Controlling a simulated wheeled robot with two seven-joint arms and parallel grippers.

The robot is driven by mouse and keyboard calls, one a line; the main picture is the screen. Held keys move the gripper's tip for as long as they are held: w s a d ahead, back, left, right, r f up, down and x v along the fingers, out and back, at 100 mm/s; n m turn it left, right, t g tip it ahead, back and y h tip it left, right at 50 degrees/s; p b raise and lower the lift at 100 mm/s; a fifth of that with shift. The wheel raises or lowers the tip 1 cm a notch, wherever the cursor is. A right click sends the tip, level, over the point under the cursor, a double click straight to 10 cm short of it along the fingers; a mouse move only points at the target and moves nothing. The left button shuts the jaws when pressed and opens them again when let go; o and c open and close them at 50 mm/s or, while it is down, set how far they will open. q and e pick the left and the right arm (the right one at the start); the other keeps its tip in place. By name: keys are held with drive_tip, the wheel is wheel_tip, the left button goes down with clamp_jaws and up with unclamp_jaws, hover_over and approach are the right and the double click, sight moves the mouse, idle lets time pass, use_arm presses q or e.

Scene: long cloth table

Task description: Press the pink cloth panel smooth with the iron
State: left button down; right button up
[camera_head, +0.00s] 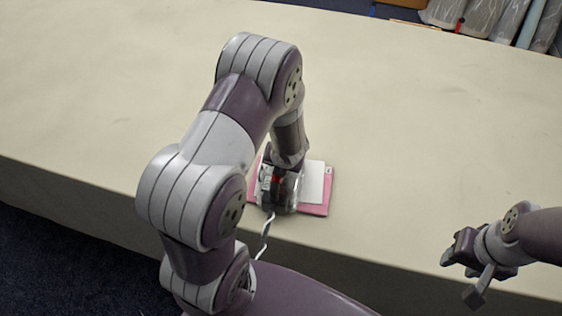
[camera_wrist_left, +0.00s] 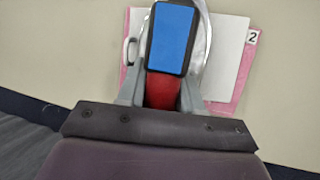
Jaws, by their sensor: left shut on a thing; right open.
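The pink cloth panel (camera_head: 317,209) lies flat near the table's front edge, with a white sheet (camera_head: 314,180) on it; its pink border (camera_wrist_left: 243,78) also shows in the left wrist view. My left gripper (camera_wrist_left: 163,88) is shut on the iron (camera_wrist_left: 170,40), whose blue top and red handle part show between the fingers. The iron is over the panel; its sole is hidden, so I cannot tell whether it touches the cloth. In the head view my left arm covers most of it. My right gripper (camera_head: 463,268) is open and empty at the right, apart from the panel.
A white cord (camera_head: 264,240) hangs from the iron over the table's front edge. The pale cloth table (camera_head: 420,130) is clear around the panel. Grey rolls (camera_head: 490,18) stand beyond the far edge.

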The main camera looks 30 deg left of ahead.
use_arm(q)
drive_tip(key=shift+s, duration=0.1)
drive_tip(key=r+p, duration=0.6)
drive_tip(key=r, duration=0.1)
drive_tip(key=shift+w+r, duration=0.15)
drive_tip(key=shift+w, duration=0.05)
drive_tip(key=shift+a, duration=0.1)
idle(0.3)
